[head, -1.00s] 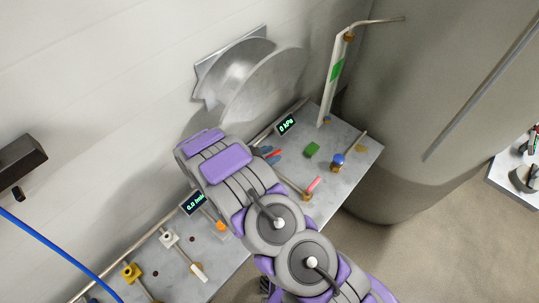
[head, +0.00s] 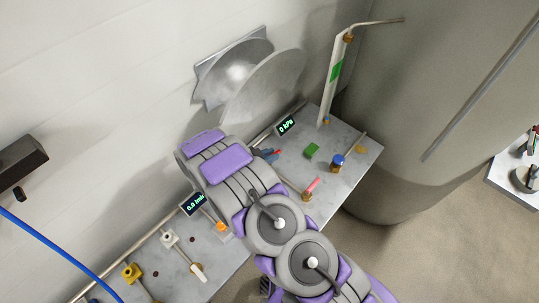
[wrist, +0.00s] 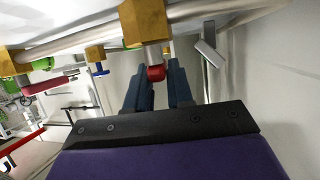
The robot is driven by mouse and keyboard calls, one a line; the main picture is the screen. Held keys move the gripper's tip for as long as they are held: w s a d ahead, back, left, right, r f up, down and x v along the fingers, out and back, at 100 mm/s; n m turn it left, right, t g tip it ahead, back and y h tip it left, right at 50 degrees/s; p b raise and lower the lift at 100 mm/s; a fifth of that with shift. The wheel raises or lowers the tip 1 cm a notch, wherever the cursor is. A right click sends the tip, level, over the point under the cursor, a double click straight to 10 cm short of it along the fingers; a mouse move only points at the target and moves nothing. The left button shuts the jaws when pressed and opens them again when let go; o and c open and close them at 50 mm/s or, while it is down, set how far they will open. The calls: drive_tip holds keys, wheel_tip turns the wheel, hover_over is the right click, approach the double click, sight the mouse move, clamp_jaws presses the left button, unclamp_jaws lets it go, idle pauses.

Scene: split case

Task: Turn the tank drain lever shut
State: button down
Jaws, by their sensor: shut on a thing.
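My gripper (wrist: 160,92) has its two dark blue fingers on either side of a red handle tip (wrist: 156,73), under a brass valve block (wrist: 143,21). In the head view, the fingers and a little of the red handle (head: 277,152) show just past my purple and grey arm, over the bench. My arm hides most of the jaws there. The large grey tank (head: 425,110) stands at the right. No label shows which handle is the tank drain lever.
The bench (head: 358,147) carries a green block (head: 312,150), a blue knob (head: 338,160), a pink-handled lever (head: 313,184) and a display reading 0 kPa (head: 286,126). A white upright panel (head: 336,80) stands near the tank. A metal disc (head: 270,85) is by the wall.

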drive_tip(key=shift+w+a+n+t+y, duration=0.15)
drive_tip(key=shift+a+n+t+y, duration=0.05)
drive_tip(key=shift+n+t+y, duration=0.75)
drive_tip(key=c, duration=1.1)
unclamp_jaws()
drive_tip(key=p+v, duration=0.2)
drive_tip(key=v, duration=1.5)
drive_tip(key=shift+a+r+p, duration=0.2)
drive_tip(key=shift+r+p, duration=0.1)
drive_tip(key=shift+p, duration=0.1)
